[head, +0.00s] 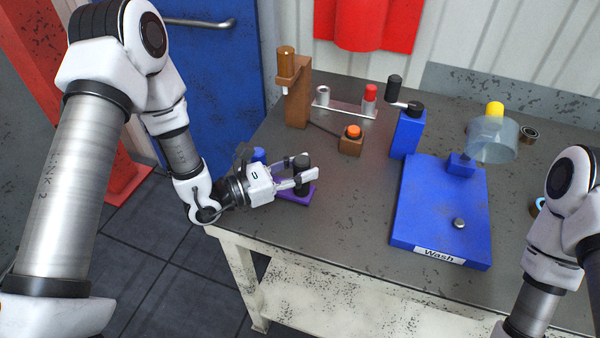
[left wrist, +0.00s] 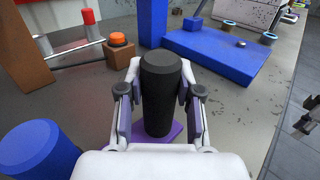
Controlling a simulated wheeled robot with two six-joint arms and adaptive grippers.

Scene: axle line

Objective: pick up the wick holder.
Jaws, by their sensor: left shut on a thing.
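A black cylinder (left wrist: 161,95) stands upright between the fingers of my left gripper (head: 298,178); it looks like the wick holder. The gripper is shut on it, with one finger on each side, as the left wrist view shows. The black cylinder's top also shows in the head view (head: 302,163). A flat purple base (head: 298,196) lies directly under it; I cannot tell whether the two touch. In the head view my right arm is at the lower right, its gripper out of frame. A dark grey part at the right edge of the left wrist view may be my right gripper (left wrist: 305,125).
A blue cylinder (left wrist: 38,150) stands close beside my left gripper. Behind are a brown stand (head: 297,100), a brown box with an orange button (head: 353,132) and a rack (head: 345,108). The blue wash station (head: 430,215) is to the right. Bare table lies between.

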